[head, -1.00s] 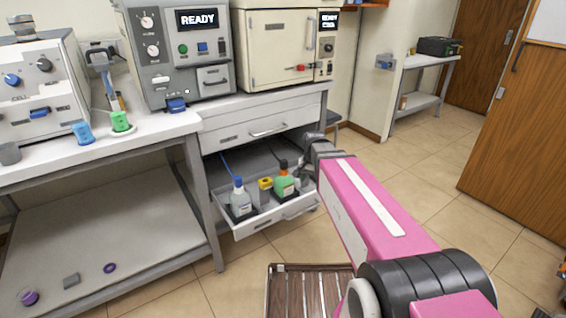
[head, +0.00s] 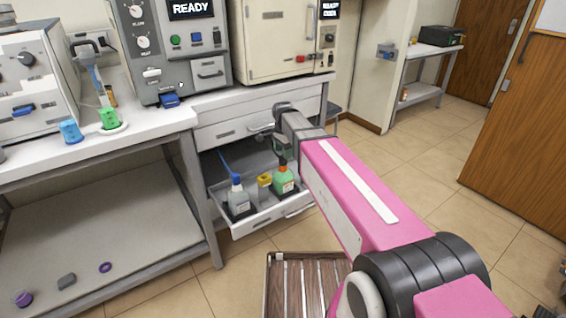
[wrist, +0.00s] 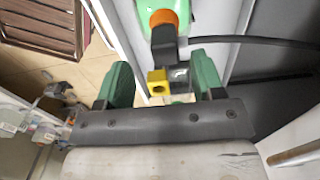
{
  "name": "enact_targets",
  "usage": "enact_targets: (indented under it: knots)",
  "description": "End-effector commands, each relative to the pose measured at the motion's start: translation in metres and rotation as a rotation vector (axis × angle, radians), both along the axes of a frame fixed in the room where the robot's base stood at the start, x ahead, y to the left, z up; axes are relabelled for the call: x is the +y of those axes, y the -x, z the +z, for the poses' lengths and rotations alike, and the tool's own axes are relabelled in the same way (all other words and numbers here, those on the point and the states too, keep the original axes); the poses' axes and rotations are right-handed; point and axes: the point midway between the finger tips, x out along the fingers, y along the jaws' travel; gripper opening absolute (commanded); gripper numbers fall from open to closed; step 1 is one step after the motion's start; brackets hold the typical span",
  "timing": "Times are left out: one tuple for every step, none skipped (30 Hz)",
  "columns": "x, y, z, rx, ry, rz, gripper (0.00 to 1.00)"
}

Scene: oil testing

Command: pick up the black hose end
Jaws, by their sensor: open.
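In the wrist view, a thin black hose (wrist: 265,42) runs in from the right edge towards the black cap (wrist: 163,42) of the green bottle (wrist: 166,4). I cannot tell whether its end touches the cap or passes by it. My gripper (wrist: 163,78) is open, with a green finger on each side and nothing gripped. A yellow block (wrist: 157,82) with a dark piece beside it shows between the fingers, apparently beyond them. In the head view, my gripper (head: 283,148) hangs over the open drawer (head: 262,219), just above the green bottle (head: 284,180). The hose is not clear there.
The drawer also holds a grey-white bottle with a blue top (head: 238,197) and a yellow item (head: 264,180). The bench (head: 160,118) and instruments stand above and behind. A slatted brown crate (head: 305,285) is on the floor. Free floor lies to the right.

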Motion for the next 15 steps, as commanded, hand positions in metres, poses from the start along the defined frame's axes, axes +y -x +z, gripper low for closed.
enact_targets:
  knots:
    - [0.0,0.0,-0.003,0.0,0.0,0.0,0.62]
    - [0.0,0.0,-0.004,0.0,0.0,0.0,0.62]
    - [0.0,-0.001,-0.005,-0.001,-0.001,0.0,0.62]
    - [0.0,-0.001,-0.007,-0.001,-0.001,0.0,0.62]
    - [0.0,-0.002,-0.009,-0.001,-0.001,0.0,0.62]
    - [0.0,-0.002,-0.012,0.0,0.0,0.0,0.62]
    - [0.0,-0.003,-0.016,0.0,0.0,0.0,0.62]
    - [0.001,-0.004,-0.019,0.001,0.001,0.0,0.62]
    - [0.001,-0.005,-0.024,0.001,0.001,0.001,0.62]
    - [0.001,-0.006,-0.028,0.001,0.001,0.001,0.62]
    - [0.001,-0.007,-0.032,0.001,0.001,0.001,0.62]
    - [0.001,-0.007,-0.038,0.001,0.001,0.001,0.62]
    - [0.001,-0.007,-0.042,0.001,0.001,0.001,0.62]
    - [0.001,-0.006,-0.046,0.001,0.001,0.001,0.62]
    - [0.001,-0.006,-0.05,0.001,0.001,0.001,0.62]
